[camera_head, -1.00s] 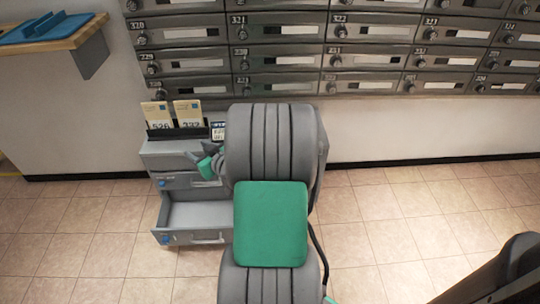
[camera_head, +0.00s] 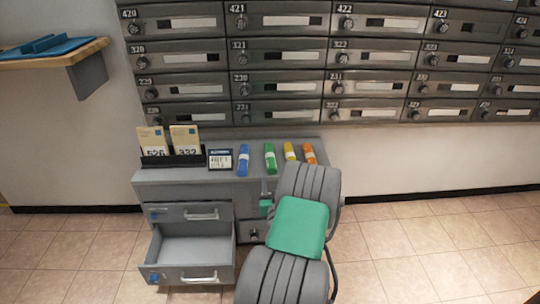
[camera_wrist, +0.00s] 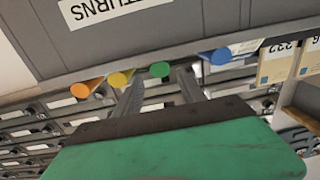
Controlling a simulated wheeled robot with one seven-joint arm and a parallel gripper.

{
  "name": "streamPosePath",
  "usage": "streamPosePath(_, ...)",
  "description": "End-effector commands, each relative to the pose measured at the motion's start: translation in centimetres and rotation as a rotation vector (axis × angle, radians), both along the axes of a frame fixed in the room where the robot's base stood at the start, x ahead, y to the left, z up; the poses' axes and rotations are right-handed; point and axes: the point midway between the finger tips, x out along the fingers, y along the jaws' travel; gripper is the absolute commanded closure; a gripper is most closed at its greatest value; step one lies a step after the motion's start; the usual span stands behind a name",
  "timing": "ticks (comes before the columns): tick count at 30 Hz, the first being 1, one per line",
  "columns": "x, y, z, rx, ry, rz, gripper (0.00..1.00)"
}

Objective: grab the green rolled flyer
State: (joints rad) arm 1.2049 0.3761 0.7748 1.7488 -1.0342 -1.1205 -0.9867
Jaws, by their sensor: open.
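The green rolled flyer (camera_head: 270,158) lies on top of the grey cabinet, between the blue rolled flyer (camera_head: 244,160) and the yellow rolled flyer (camera_head: 290,152). In the wrist view, which is upside down, its round green end (camera_wrist: 160,69) shows at the cabinet's top edge. My gripper (camera_wrist: 160,80) is open and empty, with its two fingers pointing toward the cabinet and the green end appearing between their tips. It looks apart from the flyer, though the exact gap is unclear. In the head view my arm mostly hides the gripper, low in front of the cabinet.
An orange rolled flyer (camera_head: 309,154) lies at the right end of the row. A small sign (camera_head: 220,159) and a card holder (camera_head: 172,160) stand to the left. The cabinet's lower left drawer (camera_head: 190,250) is open. Mailboxes (camera_head: 330,60) fill the wall above.

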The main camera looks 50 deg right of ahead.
Motion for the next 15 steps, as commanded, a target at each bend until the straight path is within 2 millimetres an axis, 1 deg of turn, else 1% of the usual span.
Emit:
streamPosePath(1, 0.5, -0.5, 0.7, 0.000, 0.001, 0.001, 0.53)
streamPosePath(9, 3.1, -3.1, 0.5, -0.001, 0.001, 0.002, 0.53)
streamPosePath(15, 4.3, -4.5, 0.2, 0.000, 0.000, 0.002, 0.53)
